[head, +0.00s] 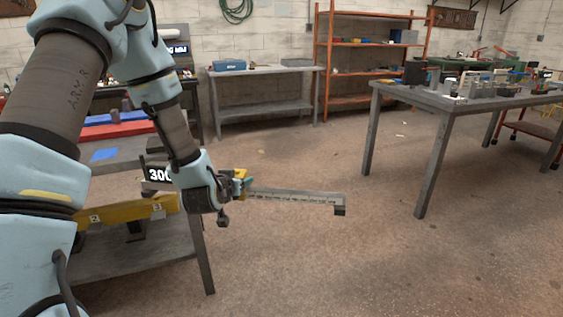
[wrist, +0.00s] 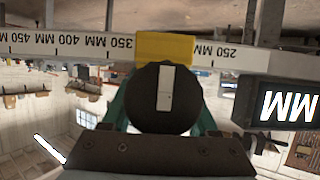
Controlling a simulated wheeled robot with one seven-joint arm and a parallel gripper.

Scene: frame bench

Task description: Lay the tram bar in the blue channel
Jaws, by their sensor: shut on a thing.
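The tram bar (head: 295,195) is a long grey bar with a printed scale and a dark block at its right end. In the wrist view the bar (wrist: 90,43) runs across the picture with MM numbers and a yellow grip section (wrist: 164,49). My gripper (head: 239,183) is shut on that yellow section and holds the bar roughly level in the air, off the bench. Its teal fingers also show in the wrist view (wrist: 163,72). A blue strip (head: 125,117) lies on the bench at left, behind my arm; I cannot tell whether it is the channel.
The left bench (head: 140,150) also carries a red strip (head: 115,131) and a flat blue patch (head: 104,154). A black sign reading 300 (head: 158,174) is partly hidden by my arm. A yellow beam (head: 120,213) sits below. A grey table (head: 440,103) with several fixtures stands right. The middle floor is clear.

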